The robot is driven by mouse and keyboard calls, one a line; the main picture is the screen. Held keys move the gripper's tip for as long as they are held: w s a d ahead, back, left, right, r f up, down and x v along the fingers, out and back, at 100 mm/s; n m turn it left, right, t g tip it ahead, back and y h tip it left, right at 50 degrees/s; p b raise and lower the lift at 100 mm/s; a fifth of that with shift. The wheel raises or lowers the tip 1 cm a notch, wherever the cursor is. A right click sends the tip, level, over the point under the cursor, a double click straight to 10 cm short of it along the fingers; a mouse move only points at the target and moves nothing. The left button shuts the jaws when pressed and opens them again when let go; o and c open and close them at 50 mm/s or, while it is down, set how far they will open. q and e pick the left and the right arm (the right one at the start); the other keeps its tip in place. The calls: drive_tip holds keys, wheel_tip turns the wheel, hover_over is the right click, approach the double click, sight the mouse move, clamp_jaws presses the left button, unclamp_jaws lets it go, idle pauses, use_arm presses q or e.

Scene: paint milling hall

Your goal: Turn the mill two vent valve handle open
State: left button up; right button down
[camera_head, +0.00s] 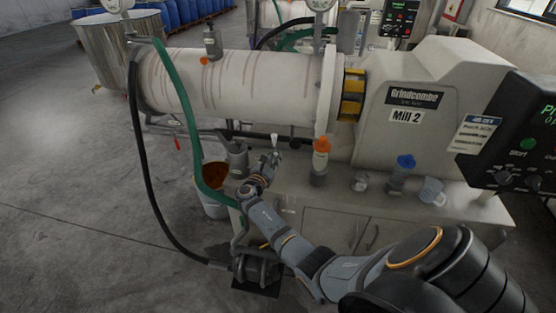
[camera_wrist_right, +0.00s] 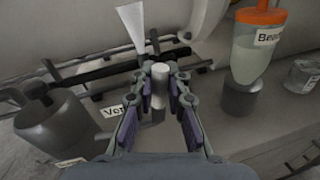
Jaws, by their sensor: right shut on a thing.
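The Mill 2 machine (camera_head: 405,100) has a long pale drum with brown streaks, lying across the head view. My right gripper (camera_head: 268,165) is at the front edge of the bench below the drum. In the right wrist view, its fingertips (camera_wrist_right: 160,82) are closed around a small grey upright post (camera_wrist_right: 156,72), which appears to be the vent valve handle. A tag (camera_wrist_right: 112,110) whose visible letters read "Ve" sits just left of the fingers. The fingers hide part of the post and what lies beneath it. My left gripper is out of view.
An orange-topped bottle (camera_head: 321,155), a blue-topped container (camera_head: 401,172) and a clear jug (camera_head: 432,190) stand on the bench, right of the gripper. A grey vessel (camera_wrist_right: 55,125) is close on the left. A green hose (camera_head: 190,120) and bucket (camera_head: 214,205) lie left of my arm.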

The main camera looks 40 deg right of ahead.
drive_tip(key=shift+w+a+f+n, duration=0.1)
drive_tip(key=shift+w+a+n, duration=0.1)
drive_tip(key=shift+n, duration=0.35)
drive_tip(key=shift+w+a+f+n, duration=0.1)
drive_tip(key=shift+w+a+n, duration=0.05)
drive_tip(key=shift+n, duration=0.4)
drive_tip(key=c, duration=1.3)
unclamp_jaws()
drive_tip(key=shift+a+r, duration=0.1)
drive_tip(key=shift+r, duration=0.05)
drive_tip(key=v, duration=1.2)
drive_tip(key=shift+f, duration=0.25)
